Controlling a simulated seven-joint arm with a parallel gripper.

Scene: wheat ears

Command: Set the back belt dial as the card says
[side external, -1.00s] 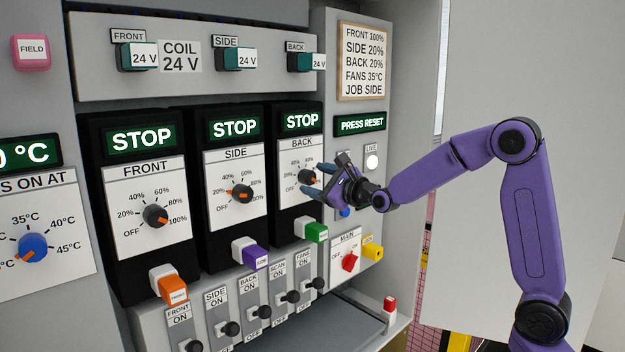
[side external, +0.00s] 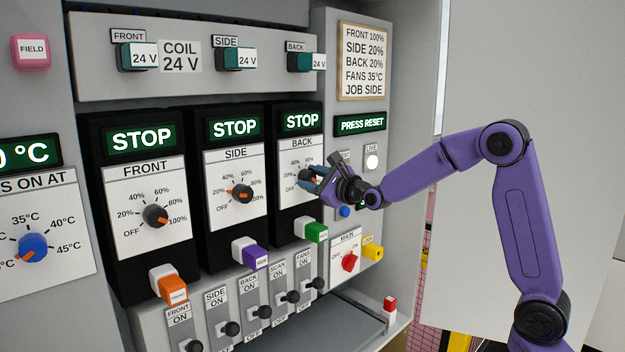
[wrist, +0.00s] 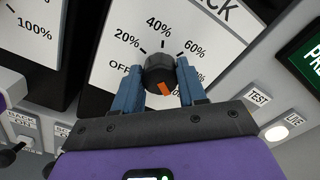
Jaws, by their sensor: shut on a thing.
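The back belt dial (side external: 304,175) is a black knob with an orange mark on a white scale plate. It also shows in the wrist view (wrist: 157,67), where its orange mark points down and right, away from the 20% label at upper left. My gripper (side external: 314,181) is at this dial. In the wrist view my gripper's blue fingers (wrist: 158,76) are shut on the knob, one on each side. The card (side external: 362,62) reads FRONT 100%, SIDE 20%, BACK 20%, FANS 35°C, JOB SIDE.
The side dial (side external: 241,194) and front dial (side external: 155,216) are to the left. A green button (side external: 316,232) juts out below the back panel. The red main switch (side external: 350,262), blue button (side external: 345,211) and yellow plug-like part (side external: 373,252) are nearby.

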